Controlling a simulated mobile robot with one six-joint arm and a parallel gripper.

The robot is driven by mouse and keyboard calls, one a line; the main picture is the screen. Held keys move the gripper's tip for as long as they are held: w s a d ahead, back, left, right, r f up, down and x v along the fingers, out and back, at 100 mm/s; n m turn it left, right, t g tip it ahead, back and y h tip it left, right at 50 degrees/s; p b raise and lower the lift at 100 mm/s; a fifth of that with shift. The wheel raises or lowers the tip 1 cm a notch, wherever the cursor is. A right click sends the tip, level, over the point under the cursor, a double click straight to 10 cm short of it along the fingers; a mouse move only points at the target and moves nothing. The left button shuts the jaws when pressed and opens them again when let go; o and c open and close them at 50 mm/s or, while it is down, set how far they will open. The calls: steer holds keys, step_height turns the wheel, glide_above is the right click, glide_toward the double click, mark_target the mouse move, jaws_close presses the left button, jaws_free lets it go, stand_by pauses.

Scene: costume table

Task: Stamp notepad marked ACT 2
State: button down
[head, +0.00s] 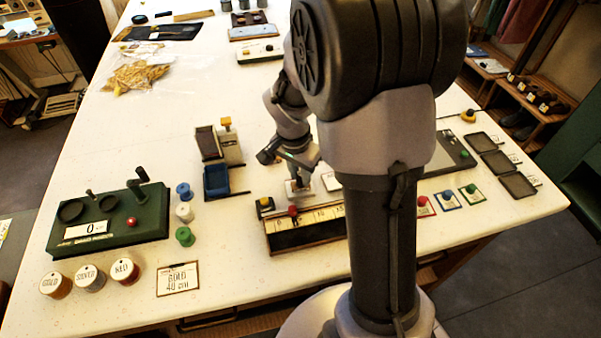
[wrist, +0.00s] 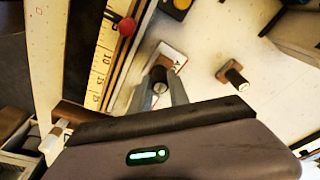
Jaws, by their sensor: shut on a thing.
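My gripper (head: 300,178) is low over the middle of the table, left of my arm column in the head view. In the wrist view its fingers (wrist: 159,93) are shut on the dark, round-ended handle of a stamp (wrist: 158,75). A white notepad (wrist: 173,53) with a reddish edge lies just beyond and under the held stamp. Part of its dark lettering shows, seemingly an A, but the full mark is hidden. I cannot tell whether the stamp touches the pad. A second dark-handled piece (wrist: 236,76) stands apart to the right.
A long ruler box (head: 305,232) with a red knob lies close in front of my gripper. A blue tray (head: 216,181) stands to the left, and a green device (head: 110,222) farther left. Colored spools stand between them. Small cards and dark pads lie at the right.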

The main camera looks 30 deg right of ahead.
steer(key=shift+f+b, duration=0.6)
steer(key=shift+b, duration=0.1)
stand_by(1.5)
steer(key=shift+r, duration=0.1)
step_height(320, 180, up, 7)
steer(key=p, duration=0.5)
stand_by(0.5)
